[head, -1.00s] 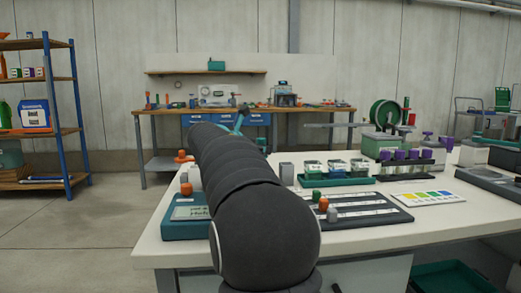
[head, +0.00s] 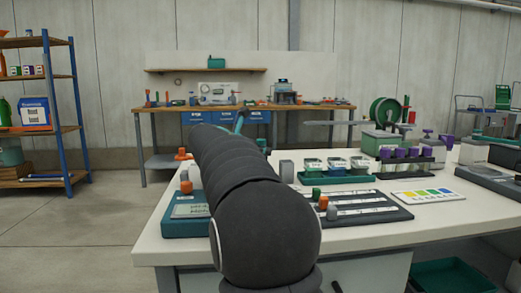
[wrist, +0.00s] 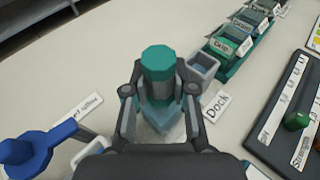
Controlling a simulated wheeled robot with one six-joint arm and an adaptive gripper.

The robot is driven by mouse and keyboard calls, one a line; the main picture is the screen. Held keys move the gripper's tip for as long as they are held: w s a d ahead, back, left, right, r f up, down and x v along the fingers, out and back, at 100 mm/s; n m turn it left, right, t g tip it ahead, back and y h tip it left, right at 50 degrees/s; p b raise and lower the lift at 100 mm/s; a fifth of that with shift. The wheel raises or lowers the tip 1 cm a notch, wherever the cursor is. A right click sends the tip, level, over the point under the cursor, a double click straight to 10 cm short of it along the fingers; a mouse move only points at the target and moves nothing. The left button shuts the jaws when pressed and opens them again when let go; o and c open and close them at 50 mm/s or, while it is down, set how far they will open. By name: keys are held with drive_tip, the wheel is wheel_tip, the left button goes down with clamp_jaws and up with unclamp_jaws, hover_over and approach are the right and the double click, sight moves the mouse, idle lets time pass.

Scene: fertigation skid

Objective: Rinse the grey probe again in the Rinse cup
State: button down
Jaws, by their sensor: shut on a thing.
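My gripper (wrist: 160,100) is shut on an upright piece with a teal, faceted top (wrist: 158,62). The gripper is above the white bench, left of the "Dock" label (wrist: 216,107). A grey square holder (wrist: 203,66) stands just beyond the right finger. The teal cup rack (wrist: 232,68) holds a row of labelled cups at upper right. It also shows in the head view (head: 337,180). I cannot read which cup is Rinse.
A blue fixture (wrist: 40,145) stands at lower left in the wrist view. A dark tray (head: 375,210) with small coloured knobs lies right of my arm. A colour chart (head: 428,197) and a purple-capped bottle rack (head: 408,165) are farther right. Bare bench lies left of the held piece.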

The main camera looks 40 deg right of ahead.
drive_tip(key=shift+r, duration=0.2)
drive_tip(key=shift+r+p, duration=0.65)
drive_tip(key=shift+p, duration=0.35)
drive_tip(key=shift+f, duration=0.1)
drive_tip(key=shift+f+b, duration=0.4)
drive_tip(key=shift+f, duration=0.35)
drive_tip(key=shift+r, duration=0.1)
drive_tip(key=shift+r+p, duration=0.8)
drive_tip(key=shift+p, duration=0.25)
drive_tip(key=shift+f, duration=0.2)
